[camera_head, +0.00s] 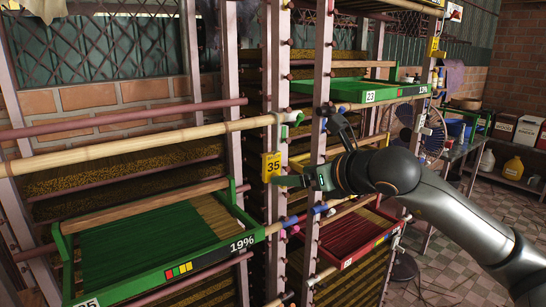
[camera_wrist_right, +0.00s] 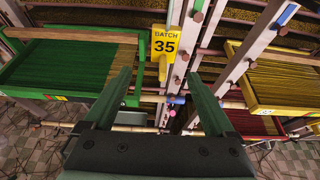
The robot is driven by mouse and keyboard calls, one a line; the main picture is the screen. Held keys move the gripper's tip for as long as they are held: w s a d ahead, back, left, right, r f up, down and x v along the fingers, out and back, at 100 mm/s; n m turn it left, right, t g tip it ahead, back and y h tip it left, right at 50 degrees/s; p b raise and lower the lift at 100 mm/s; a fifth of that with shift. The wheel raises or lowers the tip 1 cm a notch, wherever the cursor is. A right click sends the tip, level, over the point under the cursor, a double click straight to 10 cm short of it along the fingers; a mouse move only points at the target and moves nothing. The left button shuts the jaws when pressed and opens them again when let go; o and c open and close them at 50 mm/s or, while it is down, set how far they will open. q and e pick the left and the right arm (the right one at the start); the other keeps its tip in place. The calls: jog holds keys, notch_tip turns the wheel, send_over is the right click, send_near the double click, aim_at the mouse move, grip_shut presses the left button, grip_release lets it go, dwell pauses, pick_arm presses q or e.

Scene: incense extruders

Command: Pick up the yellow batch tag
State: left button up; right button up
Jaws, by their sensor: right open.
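The yellow batch tag (camera_head: 271,166), marked 35, hangs upright on a pink-grey rack post at the middle of the head view. In the right wrist view the tag (camera_wrist_right: 164,45) reads BATCH 35 and shows just beyond the fingertips, between their lines. My right gripper (camera_head: 301,145) reaches in from the right with its fingers spread. One finger points left and ends close to the tag's lower right side in the head view; I cannot tell whether it touches. In the right wrist view the space between the fingers (camera_wrist_right: 160,80) is empty. My left gripper is not in view.
A green tray (camera_head: 160,269) of green sticks, marked 19%, sits at lower left. A red tray (camera_head: 358,247) is at lower right, another green tray (camera_head: 385,93) above it. Bamboo poles (camera_head: 140,144) and rack posts with pegs crowd around the gripper.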

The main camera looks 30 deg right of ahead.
aim_at(271, 161)
jog(key=p+x, duration=0.1)
jog(key=x, duration=0.2)
jog(key=p+x, duration=0.1)
jog(key=x, duration=0.2)
jog(key=shift+w+d+f, duration=0.25)
jog(key=shift+w+f, duration=0.05)
jog(key=shift+w, duration=0.05)
jog(key=shift+w+f, duration=0.25)
jog(key=shift+w, duration=0.1)
grip_shut()
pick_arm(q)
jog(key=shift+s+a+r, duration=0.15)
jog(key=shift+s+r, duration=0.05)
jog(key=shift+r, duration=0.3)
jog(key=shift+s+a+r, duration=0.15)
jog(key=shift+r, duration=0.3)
